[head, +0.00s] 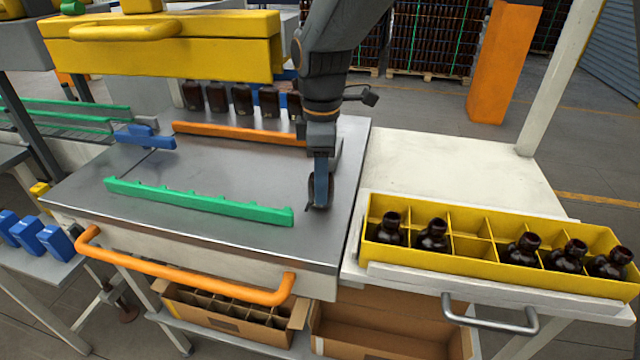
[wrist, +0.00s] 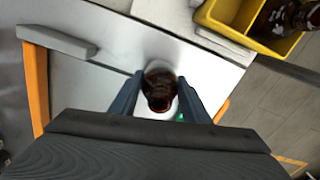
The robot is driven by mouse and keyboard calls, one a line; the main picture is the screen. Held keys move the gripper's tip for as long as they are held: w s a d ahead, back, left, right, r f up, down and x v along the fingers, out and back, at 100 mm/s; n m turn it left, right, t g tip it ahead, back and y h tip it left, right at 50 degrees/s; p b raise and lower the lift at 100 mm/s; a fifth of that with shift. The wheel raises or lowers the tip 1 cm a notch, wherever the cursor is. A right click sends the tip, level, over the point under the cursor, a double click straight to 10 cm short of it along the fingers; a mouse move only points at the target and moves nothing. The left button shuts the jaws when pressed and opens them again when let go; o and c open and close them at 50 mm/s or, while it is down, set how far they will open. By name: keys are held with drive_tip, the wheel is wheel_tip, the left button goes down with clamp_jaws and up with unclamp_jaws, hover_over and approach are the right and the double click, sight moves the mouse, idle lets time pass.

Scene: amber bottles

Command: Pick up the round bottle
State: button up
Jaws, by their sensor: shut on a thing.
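My gripper (head: 318,204) points down over the right end of the metal worktop, just right of the green rail. In the wrist view, a dark amber round bottle (wrist: 158,92) is between the two fingers of my gripper (wrist: 160,80), its neck toward the camera. The fingers are shut on it. In the head view the fingers and arm hide nearly all of this bottle, so I cannot tell whether it touches the worktop.
A yellow divided crate (head: 478,268) on the right table holds several dark round bottles (head: 432,236); its front row has an empty compartment. Several dark bottles (head: 242,101) stand behind an orange rail (head: 240,133). A green rail (head: 195,201) crosses the worktop (head: 220,168). A yellow beam (head: 160,58) hangs above.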

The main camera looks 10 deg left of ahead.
drive_tip(key=shift+w+r, duration=0.1)
drive_tip(key=shift+r, duration=0.35)
drive_tip(key=shift+s+r+b, duration=0.2)
drive_tip(key=shift+r+b, duration=0.2)
drive_tip(key=shift+r, duration=0.1)
drive_tip(key=shift+s+r+b, duration=0.2)
drive_tip(key=shift+r+b, duration=0.2)
drive_tip(key=shift+r, duration=0.05)
drive_tip(key=s+a+b, duration=0.1)
drive_tip(key=s+b, duration=0.3)
drive_tip(key=s, duration=1.3)
drive_tip(key=shift+s+a, duration=0.15)
drive_tip(key=shift+a, duration=0.05)
